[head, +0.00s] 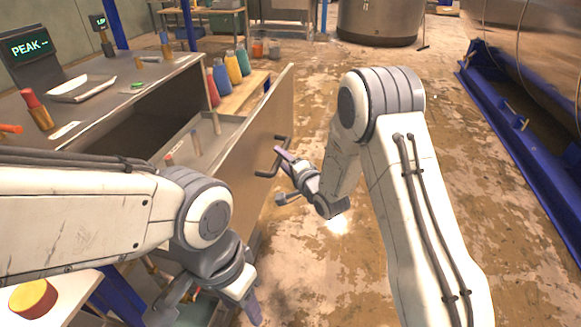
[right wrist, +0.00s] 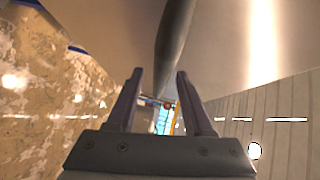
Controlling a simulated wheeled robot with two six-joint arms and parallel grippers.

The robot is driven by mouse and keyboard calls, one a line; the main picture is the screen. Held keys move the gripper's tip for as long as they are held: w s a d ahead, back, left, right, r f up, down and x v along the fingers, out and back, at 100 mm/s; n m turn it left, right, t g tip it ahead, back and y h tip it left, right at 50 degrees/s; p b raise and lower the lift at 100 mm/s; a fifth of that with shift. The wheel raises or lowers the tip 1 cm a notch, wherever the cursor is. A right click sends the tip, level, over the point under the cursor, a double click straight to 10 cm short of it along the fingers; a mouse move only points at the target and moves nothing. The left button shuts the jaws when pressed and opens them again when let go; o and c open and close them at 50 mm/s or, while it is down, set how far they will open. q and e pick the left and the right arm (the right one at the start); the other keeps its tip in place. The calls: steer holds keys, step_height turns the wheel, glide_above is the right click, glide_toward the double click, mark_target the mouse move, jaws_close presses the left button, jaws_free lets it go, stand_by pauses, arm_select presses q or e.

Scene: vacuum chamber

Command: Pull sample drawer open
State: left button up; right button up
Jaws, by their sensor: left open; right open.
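The sample drawer (head: 262,140) stands pulled out from the steel bench, its tall front panel facing right and its inside showing. A dark bar handle (head: 270,160) is on the front panel. My right gripper (head: 284,177) is open beside the handle, its fingers pointing at the panel. In the right wrist view a dark bar (right wrist: 175,45), apparently the handle, comes down from the top to between or just beyond the open fingers (right wrist: 160,100); I cannot tell whether they touch. My left gripper (head: 212,306) is open and empty, low in front of the bench.
Upright items (head: 195,142) stand in the drawer. The bench top (head: 150,75) holds a white tray (head: 82,88) and a red-capped bottle (head: 37,110). Colored bottles (head: 232,68) stand behind the drawer. The floor (head: 460,150) to the right is clear up to a blue frame (head: 520,125).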

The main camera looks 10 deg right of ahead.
steer(key=b+v, duration=0.1)
steer(key=v, duration=0.8)
steer(key=shift+a, duration=0.2)
steer(key=s+a+n+g+h, duration=0.2)
steer(key=s+a+n+g, duration=0.15)
steer(key=s+n, duration=0.2)
steer(key=s+a+n+g+h, duration=0.2)
steer(key=s+n+g, duration=0.25)
steer(key=s, duration=0.25)
steer(key=s+d+r+n+g+h, duration=0.1)
steer(key=s+r+n+g, duration=0.1)
steer(key=s, duration=0.8)
steer(key=s+d+r+n+g+h+p, duration=0.1)
steer(key=s+n+g, duration=0.3)
steer(key=s, duration=0.7)
steer(key=r+n, duration=0.1)
steer(key=n, duration=0.1)
steer(key=shift+n+g, duration=0.4)
